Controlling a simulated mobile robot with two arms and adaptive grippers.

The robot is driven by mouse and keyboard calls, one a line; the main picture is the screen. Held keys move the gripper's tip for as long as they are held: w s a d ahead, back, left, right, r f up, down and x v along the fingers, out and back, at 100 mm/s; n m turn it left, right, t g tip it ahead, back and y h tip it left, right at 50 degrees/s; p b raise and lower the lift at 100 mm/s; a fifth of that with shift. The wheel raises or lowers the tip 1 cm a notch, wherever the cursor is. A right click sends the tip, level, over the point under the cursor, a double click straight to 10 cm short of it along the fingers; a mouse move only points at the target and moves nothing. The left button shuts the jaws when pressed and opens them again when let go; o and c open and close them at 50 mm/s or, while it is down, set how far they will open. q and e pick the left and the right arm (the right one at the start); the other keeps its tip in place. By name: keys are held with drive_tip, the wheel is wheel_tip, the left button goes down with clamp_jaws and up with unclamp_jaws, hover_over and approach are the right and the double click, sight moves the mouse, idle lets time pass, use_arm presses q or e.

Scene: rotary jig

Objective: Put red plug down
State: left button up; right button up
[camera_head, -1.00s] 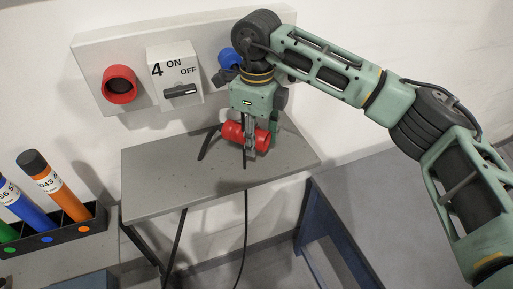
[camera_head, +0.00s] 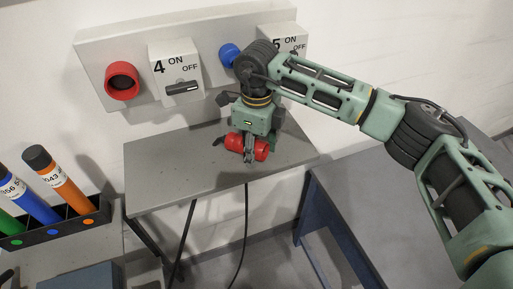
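The red plug (camera_head: 262,149) is a red cylinder lying roughly level, with its middle covered by the fingers of my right gripper (camera_head: 250,157). My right gripper points down and appears shut on the plug. The plug is over the grey shelf table (camera_head: 180,176), low near its top; I cannot tell whether it touches. A dark cable (camera_head: 246,215) runs from under the gripper over the table's front edge towards the floor. My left gripper is not in view.
A wall panel behind carries a red socket (camera_head: 122,80), a blue socket (camera_head: 229,54) and switch boxes marked 4 (camera_head: 176,75) and 5 (camera_head: 284,38). A black rack (camera_head: 60,228) with coloured tubes stands at left. The table's left half is clear.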

drive_tip(key=shift+o, duration=1.1)
drive_tip(key=shift+r, duration=0.25)
wheel_tip(320, 180, up, 10)
drive_tip(key=b, duration=0.4)
drive_tip(key=shift+r, duration=0.2)
drive_tip(key=shift+r+b, duration=0.3)
drive_tip(key=shift+r, duration=0.4)
